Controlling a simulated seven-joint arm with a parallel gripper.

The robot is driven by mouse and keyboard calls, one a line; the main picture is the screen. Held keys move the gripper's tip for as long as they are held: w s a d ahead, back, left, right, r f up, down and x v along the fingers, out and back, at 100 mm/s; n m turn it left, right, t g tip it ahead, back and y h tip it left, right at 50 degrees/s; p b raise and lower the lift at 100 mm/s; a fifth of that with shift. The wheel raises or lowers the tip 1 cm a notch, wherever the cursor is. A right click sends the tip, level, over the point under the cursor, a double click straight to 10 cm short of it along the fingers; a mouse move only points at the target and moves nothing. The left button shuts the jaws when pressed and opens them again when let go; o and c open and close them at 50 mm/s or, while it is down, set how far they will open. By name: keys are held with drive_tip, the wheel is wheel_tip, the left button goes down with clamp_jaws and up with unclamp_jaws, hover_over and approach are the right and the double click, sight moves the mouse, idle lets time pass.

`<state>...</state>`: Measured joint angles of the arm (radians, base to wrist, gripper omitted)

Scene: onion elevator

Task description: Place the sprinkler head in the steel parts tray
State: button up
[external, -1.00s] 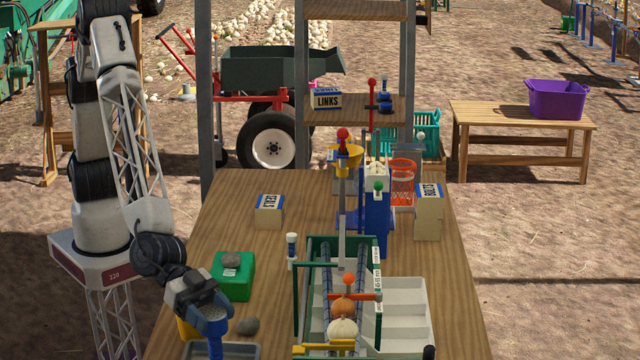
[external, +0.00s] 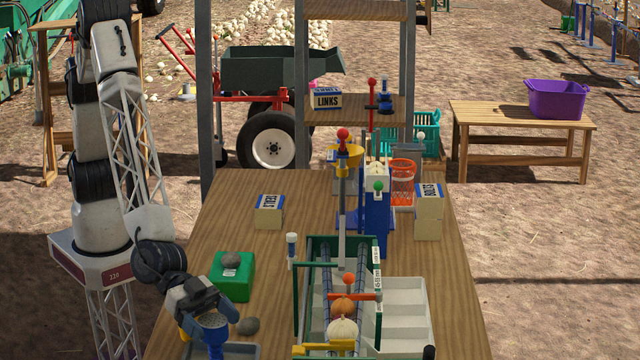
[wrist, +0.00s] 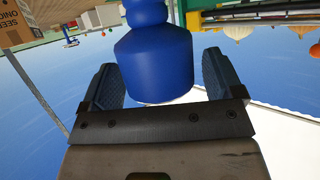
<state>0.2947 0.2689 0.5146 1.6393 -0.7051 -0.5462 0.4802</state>
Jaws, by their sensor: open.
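The blue sprinkler head (external: 214,336), a stepped body with a grey disc face, is at the steel parts tray (external: 252,350) at the near left of the table. The picture edge cuts off the tray, and I cannot tell whether the head rests on its floor. My gripper (external: 208,312) is right at the head. In the wrist view, the blue body (wrist: 155,62) stands between the two fingers of my gripper (wrist: 160,82), which are open, with a gap visible on the right side.
The green-framed sorter (external: 300,300) with onions stands to the right. The table between the block and the sorter is mostly clear.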

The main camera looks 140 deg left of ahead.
drive_tip(key=shift+r, duration=0.2)
drive_tip(key=v, duration=1.2)
drive_tip(key=shift+f, duration=0.1)
idle(0.7)
drive_tip(key=s+a+r+m+g+h, duration=0.1)
drive_tip(key=s+a+r, duration=0.25)
drive_tip(key=s, duration=0.25)
drive_tip(key=s+a+r+g+h, duration=0.1)
drive_tip(key=s+a+r+g, duration=0.15)
drive_tip(key=s+r, duration=0.35)
drive_tip(key=s+a+r+m+g+h, duration=0.1)
drive_tip(key=s+a+r, duration=0.3)
drive_tip(key=s, duration=0.3)
drive_tip(key=s+a+g+y, duration=0.1)
drive_tip(key=s+a+g, duration=0.2)
drive_tip(key=s, duration=1.4)
drive_tip(key=s+a+n+g+y, duration=0.1)
drive_tip(key=s+a+g, duration=0.2)
drive_tip(key=s+a, duration=0.6)
drive_tip(key=s, duration=0.8)
drive_tip(key=shift+s+a+r, duration=0.2)
drive_tip(key=shift+a+r, duration=0.1)
drive_tip(key=shift+a, duration=0.05)
